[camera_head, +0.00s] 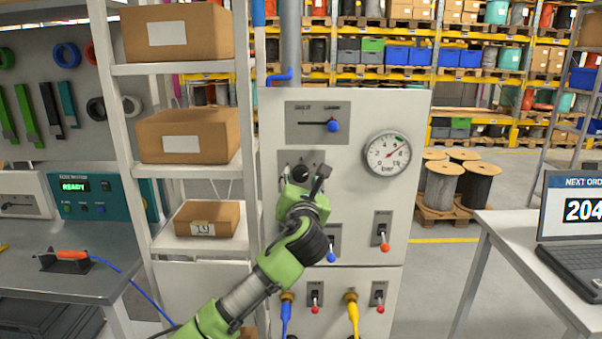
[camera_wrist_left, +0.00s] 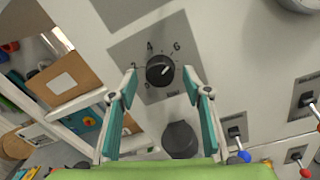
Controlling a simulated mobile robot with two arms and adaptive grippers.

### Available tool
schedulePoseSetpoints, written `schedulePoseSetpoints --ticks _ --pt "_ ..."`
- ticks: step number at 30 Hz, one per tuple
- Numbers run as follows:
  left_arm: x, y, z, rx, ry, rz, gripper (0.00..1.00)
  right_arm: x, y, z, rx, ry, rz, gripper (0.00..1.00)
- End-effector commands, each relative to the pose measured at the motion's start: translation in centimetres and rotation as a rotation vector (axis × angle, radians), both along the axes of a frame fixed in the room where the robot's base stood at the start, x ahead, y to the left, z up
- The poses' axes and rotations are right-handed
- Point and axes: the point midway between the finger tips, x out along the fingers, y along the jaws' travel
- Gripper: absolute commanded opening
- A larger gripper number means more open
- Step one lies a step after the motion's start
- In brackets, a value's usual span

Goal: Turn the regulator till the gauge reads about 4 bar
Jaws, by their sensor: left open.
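The regulator, a black round knob (camera_wrist_left: 160,70) with a pale pointer mark, sits on a grey scale plate on the white panel. In the head view the knob (camera_head: 300,172) shows just above my left gripper (camera_head: 304,185). In the left wrist view my left gripper (camera_wrist_left: 160,82) is open, with a teal finger on either side of the knob. I cannot tell whether the fingers touch it. The round white gauge (camera_head: 387,154) is to the right of the knob. Its red needle points to the upper right; the exact reading is too small to tell. My right gripper is not in view.
Levers with red (camera_head: 384,245) and blue tips, a slider with a blue knob (camera_head: 333,125), and blue and yellow hoses (camera_head: 352,311) are on the panel. A shelf (camera_head: 188,165) with boxes stands left; a laptop table (camera_head: 510,232) stands right.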

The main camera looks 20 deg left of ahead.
Motion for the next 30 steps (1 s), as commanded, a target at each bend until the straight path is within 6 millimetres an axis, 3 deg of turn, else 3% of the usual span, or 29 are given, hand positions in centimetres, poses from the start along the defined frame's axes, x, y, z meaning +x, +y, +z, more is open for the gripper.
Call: schedulePoseSetpoints --ticks 6,14,15,19,30 --pt "1.32 0.45 -0.04 0.0 0.001 -0.001 0.45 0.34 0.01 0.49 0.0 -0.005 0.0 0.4" --pt "1.43 0.49 -0.09 -0.001 0.001 -0.001 0.45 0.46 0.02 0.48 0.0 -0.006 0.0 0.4" --pt "1.43 0.49 -0.09 -0.001 0.001 -0.001 0.42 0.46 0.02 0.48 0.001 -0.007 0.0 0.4" --pt "1.42 0.49 -0.08 0.0 0.0 -0.001 0.08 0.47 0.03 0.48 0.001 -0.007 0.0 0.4" --pt "1.41 0.48 0.0 -0.028 -0.007 0.0 0.06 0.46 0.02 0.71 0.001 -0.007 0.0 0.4"
